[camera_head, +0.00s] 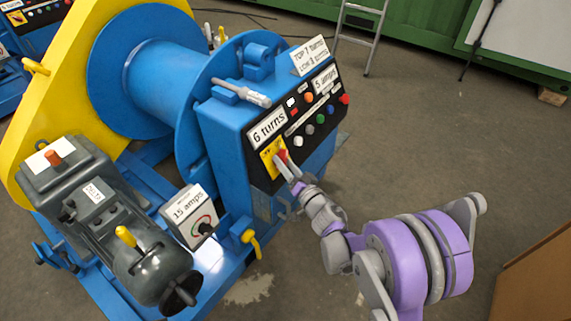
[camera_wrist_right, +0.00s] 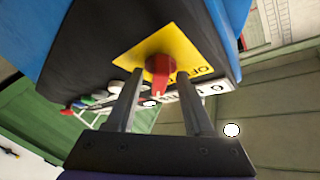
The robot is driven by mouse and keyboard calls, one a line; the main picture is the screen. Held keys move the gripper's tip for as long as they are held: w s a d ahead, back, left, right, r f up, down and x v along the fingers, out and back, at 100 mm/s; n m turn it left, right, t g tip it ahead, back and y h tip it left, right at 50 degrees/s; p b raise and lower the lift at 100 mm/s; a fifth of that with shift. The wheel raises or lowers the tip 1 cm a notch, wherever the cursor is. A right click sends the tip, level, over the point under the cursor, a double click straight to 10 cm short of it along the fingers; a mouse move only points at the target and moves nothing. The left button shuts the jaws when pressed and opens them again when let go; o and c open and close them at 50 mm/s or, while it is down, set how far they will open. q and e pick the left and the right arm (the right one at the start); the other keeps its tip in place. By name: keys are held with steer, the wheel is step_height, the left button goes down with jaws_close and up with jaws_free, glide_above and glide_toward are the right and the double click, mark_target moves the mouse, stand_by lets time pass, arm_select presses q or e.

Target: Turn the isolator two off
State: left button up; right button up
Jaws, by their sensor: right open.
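The isolator is a red rotary handle (camera_wrist_right: 160,70) on a yellow plate (camera_wrist_right: 140,55), set in the black panel of a blue machine. In the head view the yellow plate (camera_head: 268,160) is at the panel's lower left end, with the red handle (camera_head: 283,155) partly covered by my gripper. My right gripper (camera_head: 284,168) is open, with its fingertips at the handle. In the right wrist view the handle lies between the two fingers (camera_wrist_right: 157,85); I cannot tell whether they touch it. My left gripper is not in view.
Beside the isolator the panel carries several coloured buttons (camera_head: 309,97) and labels such as "6 turns" (camera_head: 267,128). A blue drum (camera_head: 150,80), a grey motor (camera_head: 105,215) and a "15 amps" box (camera_head: 190,215) stand left. Open floor (camera_head: 420,130) lies right; a ladder (camera_head: 360,35) stands behind.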

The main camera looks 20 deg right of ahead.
jaws_close()
stand_by(0.4)
steer(key=n+y, duration=0.1)
steer(key=n+y+b, duration=0.1)
steer(key=n, duration=0.1)
steer(key=shift+d+f, duration=0.15)
steer(key=shift+d, duration=0.1)
steer(key=n+g+y, duration=0.3)
steer(key=n, duration=0.4)
steer(key=n+g+y+p, duration=0.1)
steer(key=n+g+y, duration=0.1)
steer(key=n, duration=0.5)
steer(key=w+d+n+g+y, duration=0.1)
steer(key=n+g+y, duration=0.2)
steer(key=n, duration=0.4)
steer(key=shift+r+n+g+y+p, duration=0.2)
steer(key=shift+n+g+y+p, duration=0.15)
steer(key=shift+y, duration=0.45)
steer(key=shift+n, duration=0.35)
